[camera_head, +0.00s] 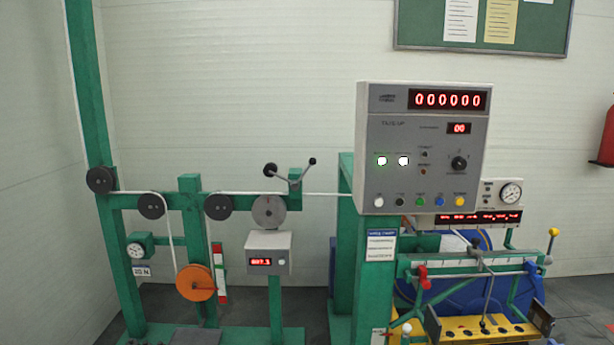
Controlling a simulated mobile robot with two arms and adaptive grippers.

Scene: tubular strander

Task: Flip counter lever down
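The counter unit is a light grey box (279,240) with a small red display and a white button. A grey measuring wheel (268,211) sits just above it, at the height of the white strand (325,194). Above the wheel, a lever (293,178) with dark ball ends is mounted on a green post. One arm slants up to the right to a small knob (312,161). A larger black ball (270,170) is on its left side. I cannot tell for certain that this is the counter lever. Neither of my grippers is in view.
A grey control panel (420,150) with a red zero display stands to the right on a green frame (343,255). Black pulleys (151,205) and an orange wheel (196,282) are left of the counter. A blue reel and a traverse with red and yellow knobs are lower right.

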